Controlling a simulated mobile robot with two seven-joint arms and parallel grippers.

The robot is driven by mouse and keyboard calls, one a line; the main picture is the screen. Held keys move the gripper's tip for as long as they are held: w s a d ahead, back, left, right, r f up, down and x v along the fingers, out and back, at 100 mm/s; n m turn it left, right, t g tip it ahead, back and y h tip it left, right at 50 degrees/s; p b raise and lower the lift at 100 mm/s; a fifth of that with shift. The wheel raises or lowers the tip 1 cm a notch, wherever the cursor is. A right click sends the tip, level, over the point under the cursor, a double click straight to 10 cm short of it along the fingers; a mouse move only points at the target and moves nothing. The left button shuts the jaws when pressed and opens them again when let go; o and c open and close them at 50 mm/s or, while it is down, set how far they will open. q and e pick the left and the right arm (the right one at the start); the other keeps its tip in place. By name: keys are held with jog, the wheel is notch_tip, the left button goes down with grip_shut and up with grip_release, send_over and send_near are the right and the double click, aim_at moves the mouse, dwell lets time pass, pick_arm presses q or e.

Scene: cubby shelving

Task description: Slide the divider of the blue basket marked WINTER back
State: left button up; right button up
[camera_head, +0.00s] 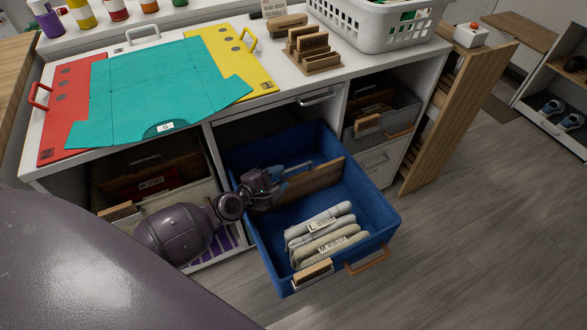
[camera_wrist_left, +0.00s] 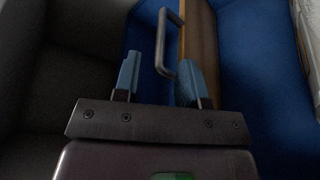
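The blue basket (camera_head: 375,212) is pulled out of its cubby and reaches over the floor. A small tag (camera_head: 313,275) is on its front; I cannot read it. A wooden divider (camera_head: 318,179) stands across the basket, and it also shows in the left wrist view (camera_wrist_left: 202,45). A grey U-shaped handle (camera_wrist_left: 163,45) sticks out from the divider's back side. My left gripper (camera_head: 284,177) is inside the basket behind the divider. In the left wrist view its blue fingers (camera_wrist_left: 160,80) are apart, with the handle between or just beyond them. My right gripper is not in view.
Folded knitwear (camera_head: 325,235) lies in front of the divider. A grey bin (camera_head: 385,118) sits in the cubby to the right. The white counter (camera_head: 290,82) above holds coloured folding boards (camera_head: 155,85) and a white laundry basket (camera_head: 365,32).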

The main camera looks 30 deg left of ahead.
aim_at(294, 169)
pick_arm(q)
jog(key=shift+x, duration=2.9)
grip_shut()
